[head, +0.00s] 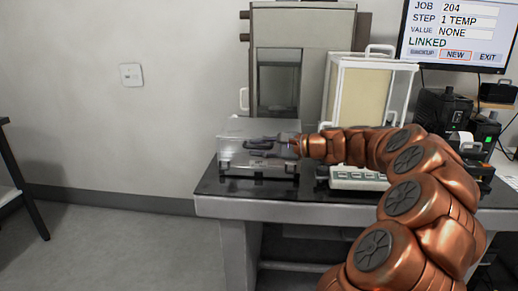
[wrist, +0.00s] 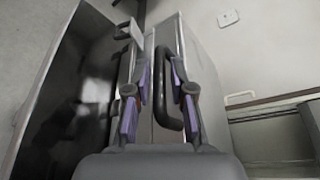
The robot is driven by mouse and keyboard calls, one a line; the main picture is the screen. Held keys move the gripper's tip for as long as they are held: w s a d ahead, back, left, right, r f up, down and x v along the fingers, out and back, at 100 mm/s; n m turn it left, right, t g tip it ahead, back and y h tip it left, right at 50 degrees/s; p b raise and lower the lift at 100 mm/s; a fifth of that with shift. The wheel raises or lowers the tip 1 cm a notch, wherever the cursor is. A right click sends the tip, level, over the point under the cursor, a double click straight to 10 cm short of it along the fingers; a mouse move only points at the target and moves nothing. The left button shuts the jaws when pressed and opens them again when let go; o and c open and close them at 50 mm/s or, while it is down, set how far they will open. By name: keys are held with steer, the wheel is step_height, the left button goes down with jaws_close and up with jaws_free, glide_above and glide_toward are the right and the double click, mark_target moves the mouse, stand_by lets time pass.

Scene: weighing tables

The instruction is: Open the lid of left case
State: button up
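My gripper (head: 258,146) reaches in from the right and overlaps the case in the head view, so part of the case is hidden. In the wrist view my gripper (wrist: 157,98) has its two purple-padded fingers apart. A dark bar handle (wrist: 161,85) lies between them, with a gap on the left side. The grey case surface (wrist: 200,70) shows behind the fingers. Contact with the handle cannot be made out.
The dark table (head: 215,191) has a free front edge left of my arm. A tall grey cabinet (head: 300,15) stands behind the case. A white-framed case (head: 372,95) stands to the right, with a keypad device (head: 352,178) in front. A monitor (head: 458,35) is at upper right.

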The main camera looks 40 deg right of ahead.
jaws_close()
stand_by(0.3)
steer(key=shift+r, duration=0.2)
